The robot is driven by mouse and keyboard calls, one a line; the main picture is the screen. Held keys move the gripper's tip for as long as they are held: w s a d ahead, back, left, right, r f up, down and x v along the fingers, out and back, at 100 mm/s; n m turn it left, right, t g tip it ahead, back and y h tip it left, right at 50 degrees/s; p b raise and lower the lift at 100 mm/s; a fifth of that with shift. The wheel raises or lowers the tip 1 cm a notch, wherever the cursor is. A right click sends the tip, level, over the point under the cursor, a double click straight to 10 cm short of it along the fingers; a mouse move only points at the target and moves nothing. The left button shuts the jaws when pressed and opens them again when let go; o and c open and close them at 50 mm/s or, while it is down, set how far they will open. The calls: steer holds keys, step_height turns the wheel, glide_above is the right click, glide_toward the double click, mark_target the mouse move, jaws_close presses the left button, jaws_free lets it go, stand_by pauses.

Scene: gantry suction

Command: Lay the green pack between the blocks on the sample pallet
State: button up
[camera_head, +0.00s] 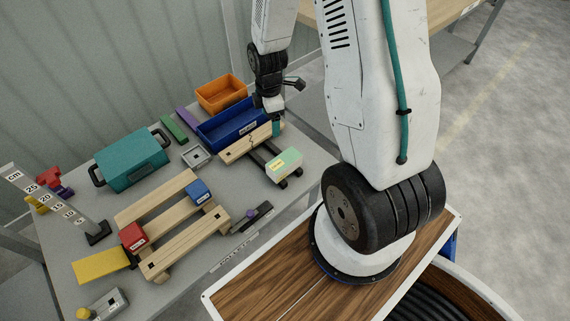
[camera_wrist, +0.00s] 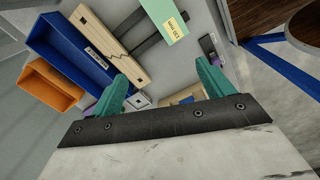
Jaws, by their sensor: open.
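The green pack (camera_head: 284,164), a pale green box with a yellow label, lies on dark rails at the table's right side; it also shows at the top of the wrist view (camera_wrist: 162,14). The sample pallet (camera_head: 187,242) is a slatted wooden frame at the table's front middle. A red block (camera_head: 133,235) sits at its left end and a blue block (camera_head: 200,191) at its right end, with bare slats between them. My gripper (camera_head: 273,126) is above the cracked wooden board, behind the pack. Its teal fingers (camera_wrist: 167,88) are apart with nothing held between them.
A cracked wooden board (camera_head: 240,148) lies beside a blue bin (camera_head: 226,130), with an orange bin (camera_head: 221,93) behind. A teal case (camera_head: 132,159) stands behind the pallet. A dark tool (camera_head: 250,217) lies right of it, and a ruler stand (camera_head: 96,236) left.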

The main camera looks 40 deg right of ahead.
mark_target(284, 159)
steer(key=d+f+n, duration=0.1)
steer(key=f, duration=0.3)
steer(key=s+d+f+n, duration=0.1)
steer(key=f, duration=0.4)
steer(key=s+d+f+n, duration=0.1)
steer(key=f+n, duration=0.1)
steer(key=f, duration=0.3)
steer(key=shift+f, duration=0.25)
steer(key=f, duration=0.8)
steer(key=shift+s+f, duration=0.2)
steer(key=shift+s, duration=0.15)
steer(key=c, duration=1.3)
steer(key=shift+r, duration=0.15)
